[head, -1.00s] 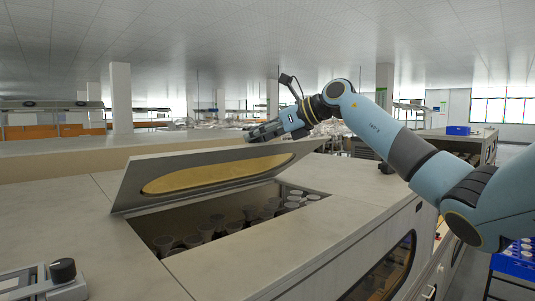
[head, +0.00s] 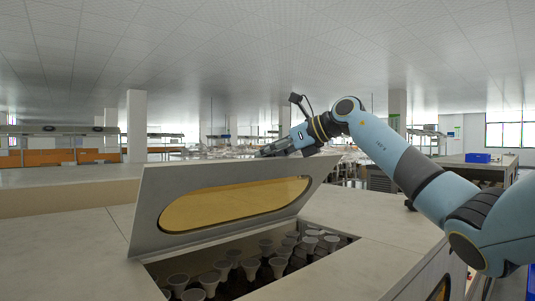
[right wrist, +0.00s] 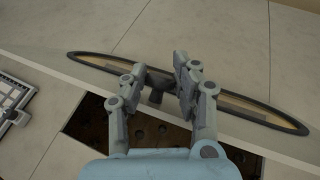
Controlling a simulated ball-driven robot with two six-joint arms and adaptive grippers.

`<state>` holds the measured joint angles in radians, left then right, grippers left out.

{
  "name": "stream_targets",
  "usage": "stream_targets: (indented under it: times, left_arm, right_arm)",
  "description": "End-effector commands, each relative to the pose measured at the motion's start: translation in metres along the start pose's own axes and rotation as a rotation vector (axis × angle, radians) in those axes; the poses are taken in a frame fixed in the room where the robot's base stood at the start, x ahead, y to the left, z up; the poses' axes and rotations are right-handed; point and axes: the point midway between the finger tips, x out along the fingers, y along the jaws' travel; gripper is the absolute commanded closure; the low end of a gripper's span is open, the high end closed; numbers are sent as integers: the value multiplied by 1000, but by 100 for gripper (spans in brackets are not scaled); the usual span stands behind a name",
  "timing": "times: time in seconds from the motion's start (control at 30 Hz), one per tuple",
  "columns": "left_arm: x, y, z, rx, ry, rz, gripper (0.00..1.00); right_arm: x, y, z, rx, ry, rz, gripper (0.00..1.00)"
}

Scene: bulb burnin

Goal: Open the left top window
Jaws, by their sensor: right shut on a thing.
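The left top window is a grey lid (head: 150,210) with a long amber pane (head: 235,204). It stands tilted up over the opening in the machine top. My right gripper (head: 285,148) is at the lid's raised upper edge, partly hidden behind it in the head view. In the right wrist view my right gripper (right wrist: 160,78) is shut on a small dark handle (right wrist: 157,94) on the lid near the pane. The pane (right wrist: 250,107) shows edge-on there. My left gripper is in neither view.
Several pale cup-shaped pieces (head: 265,247) stand in the opening below the lid. The flat machine top (head: 375,243) is bare to the right of the opening. A blue bin (head: 477,157) sits on a far counter. A white grid-like fixture (right wrist: 14,97) shows at the wrist view's left.

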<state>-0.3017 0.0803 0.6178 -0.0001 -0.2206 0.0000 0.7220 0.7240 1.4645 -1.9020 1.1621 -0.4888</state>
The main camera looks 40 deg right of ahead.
Motion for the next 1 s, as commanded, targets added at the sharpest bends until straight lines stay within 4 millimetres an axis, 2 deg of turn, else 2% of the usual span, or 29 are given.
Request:
stream_targets:
  times: [0.03,0.07,0.2,0.57,0.67,1.0]
  left_arm:
    - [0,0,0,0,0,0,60]
    - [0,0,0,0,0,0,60]
    - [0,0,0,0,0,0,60]
    - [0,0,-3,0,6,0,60]
    - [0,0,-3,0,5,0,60]
    - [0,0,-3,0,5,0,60]
  right_arm:
    - [-1,-2,1,1,-4,-5,100]
    - [-1,-2,1,1,-4,-5,68]
    - [0,-1,1,1,-3,-4,50]
    - [-6,-1,-1,0,1,-4,49]
    - [-21,-2,-1,-2,3,-6,49]
    - [-92,-3,-2,-2,7,-9,49]
